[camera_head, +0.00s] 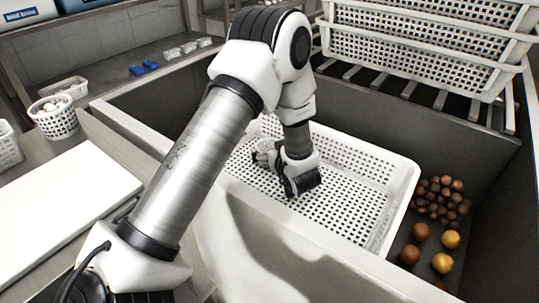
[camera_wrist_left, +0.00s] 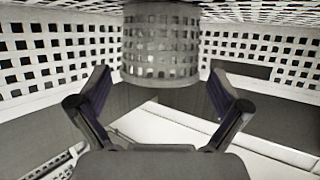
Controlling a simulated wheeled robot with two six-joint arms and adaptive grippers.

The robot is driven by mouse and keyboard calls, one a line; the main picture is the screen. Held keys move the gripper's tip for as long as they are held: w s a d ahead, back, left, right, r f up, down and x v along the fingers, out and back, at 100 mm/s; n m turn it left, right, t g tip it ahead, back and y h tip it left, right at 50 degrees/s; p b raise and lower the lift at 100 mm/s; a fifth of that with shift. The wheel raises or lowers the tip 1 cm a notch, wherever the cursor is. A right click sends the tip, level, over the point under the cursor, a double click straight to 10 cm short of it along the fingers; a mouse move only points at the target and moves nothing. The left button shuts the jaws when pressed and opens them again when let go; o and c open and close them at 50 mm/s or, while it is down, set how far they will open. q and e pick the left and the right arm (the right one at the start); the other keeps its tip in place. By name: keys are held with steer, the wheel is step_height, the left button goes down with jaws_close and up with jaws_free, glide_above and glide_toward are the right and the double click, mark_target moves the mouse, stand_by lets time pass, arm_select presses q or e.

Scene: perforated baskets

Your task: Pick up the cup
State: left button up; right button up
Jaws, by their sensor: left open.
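A grey, round-walled vessel with a perforated band, which looks like the cup (camera_wrist_left: 160,42), shows at the top middle of the left wrist view. My left gripper (camera_wrist_left: 160,82) is open, with one finger on each side below the cup and a visible gap to both. How far the cup lies beyond the fingertips I cannot tell. In the head view my left gripper (camera_head: 290,185) points down inside a white perforated basket (camera_head: 395,195). A small greyish shape beside it there is partly hidden by my arm, and I cannot tell whether it is the cup. My right gripper is not in view.
The basket stands in a deep grey bin (camera_head: 470,135) with high walls. Brown balls (camera_head: 440,200) and orange ones (camera_head: 443,262) lie right of it. Stacked white baskets (camera_head: 420,45) stand behind. A small perforated pot (camera_head: 55,118) and a white board (camera_head: 65,215) are at left.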

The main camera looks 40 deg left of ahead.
arm_select(q)
steer(key=shift+r, duration=0.1)
steer(key=shift+c, duration=0.4)
steer(key=c, duration=0.7)
